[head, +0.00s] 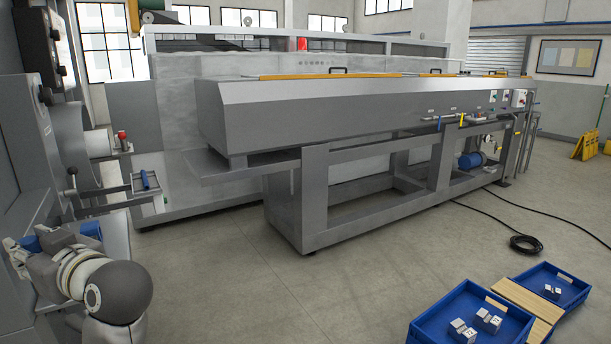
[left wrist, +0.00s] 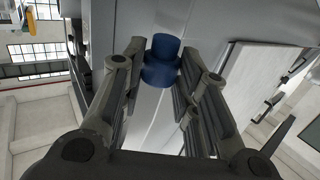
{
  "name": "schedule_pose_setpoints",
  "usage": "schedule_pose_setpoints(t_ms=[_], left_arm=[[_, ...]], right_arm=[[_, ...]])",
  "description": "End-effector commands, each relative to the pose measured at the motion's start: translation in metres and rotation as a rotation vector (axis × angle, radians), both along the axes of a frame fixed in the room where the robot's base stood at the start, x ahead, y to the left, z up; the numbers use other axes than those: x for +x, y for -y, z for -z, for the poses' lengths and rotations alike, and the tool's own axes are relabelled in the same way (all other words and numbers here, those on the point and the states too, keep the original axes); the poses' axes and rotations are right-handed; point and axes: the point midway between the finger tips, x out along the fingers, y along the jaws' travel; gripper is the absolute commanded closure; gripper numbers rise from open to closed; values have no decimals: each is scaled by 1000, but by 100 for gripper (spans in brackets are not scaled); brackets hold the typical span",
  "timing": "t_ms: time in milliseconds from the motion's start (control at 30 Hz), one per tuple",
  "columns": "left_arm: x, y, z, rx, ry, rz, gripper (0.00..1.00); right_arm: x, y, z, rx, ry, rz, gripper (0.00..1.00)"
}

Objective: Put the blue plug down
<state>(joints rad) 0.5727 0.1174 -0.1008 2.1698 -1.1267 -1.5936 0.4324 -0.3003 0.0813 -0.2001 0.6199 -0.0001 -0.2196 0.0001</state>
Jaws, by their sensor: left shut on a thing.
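My left gripper (head: 20,252) is at the lower left of the head view, beside the grey machine. In the left wrist view the fingers of my left gripper (left wrist: 160,85) are shut on the blue plug (left wrist: 162,52), a short stepped cylinder at their tips. Its lower part is partly hidden between the fingers. A grey metal surface lies behind the plug; I cannot tell whether they touch. In the head view a blue part (head: 30,243) shows at the gripper, probably the plug. My right gripper is not in view.
A small metal holder with a blue cylindrical piece (head: 145,180) juts out beyond the gripper. A long grey machine (head: 350,115) fills the middle. Blue crates (head: 425,328) with small metal parts stand lower right. A black cable (head: 525,244) lies on the open floor.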

Motion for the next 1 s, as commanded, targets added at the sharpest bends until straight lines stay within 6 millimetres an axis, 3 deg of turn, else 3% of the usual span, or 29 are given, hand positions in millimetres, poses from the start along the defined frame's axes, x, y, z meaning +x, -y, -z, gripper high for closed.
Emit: schedule_pose_setpoints(t_ms=[267, 567, 767, 1000], left_arm=[[7, 40, 65, 3, -7, 325, 92], [-1, 84, 127, 3, -11, 631, 92], [-17, 117, 167, 0, -12, 828, 92], [-51, 163, 215, -3, -15, 1069, 92]], right_arm=[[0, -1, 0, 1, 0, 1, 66], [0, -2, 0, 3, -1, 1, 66], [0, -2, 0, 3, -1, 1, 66], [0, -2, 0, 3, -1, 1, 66]])
